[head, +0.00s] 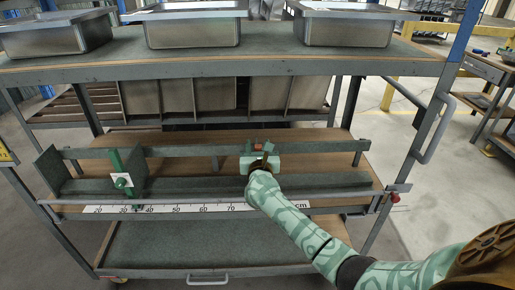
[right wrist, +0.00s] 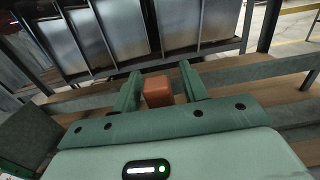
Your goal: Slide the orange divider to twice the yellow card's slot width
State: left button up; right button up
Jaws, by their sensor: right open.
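My right gripper (head: 260,160) is over the middle shelf, right of its centre. In the right wrist view its two green fingers (right wrist: 159,75) stand apart, with an orange block (right wrist: 158,91) between them and small gaps at its sides. In the head view the orange block (head: 258,147) shows small at the gripper; the rest of any divider below it is hidden. A green divider (head: 120,170) with a knob stands on the rail at the left. A white ruler strip (head: 180,208) marked in cm runs along the front. A yellow card (head: 5,154) is cut off at the left edge. My left gripper is not in view.
A back rail (head: 190,151) and a front ledge (head: 215,186) run along the shelf. A red knob (head: 394,197) sits at the right end. The shelf between the green divider and my gripper looks clear.

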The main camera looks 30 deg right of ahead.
grip_shut()
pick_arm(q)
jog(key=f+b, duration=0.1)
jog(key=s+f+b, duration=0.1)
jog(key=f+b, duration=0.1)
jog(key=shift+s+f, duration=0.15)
pick_arm(e)
jog(key=w+a, duration=0.5)
jog(key=a, duration=0.3)
jog(key=shift+w+a, duration=0.15)
jog(key=shift+a, duration=0.2)
grip_release()
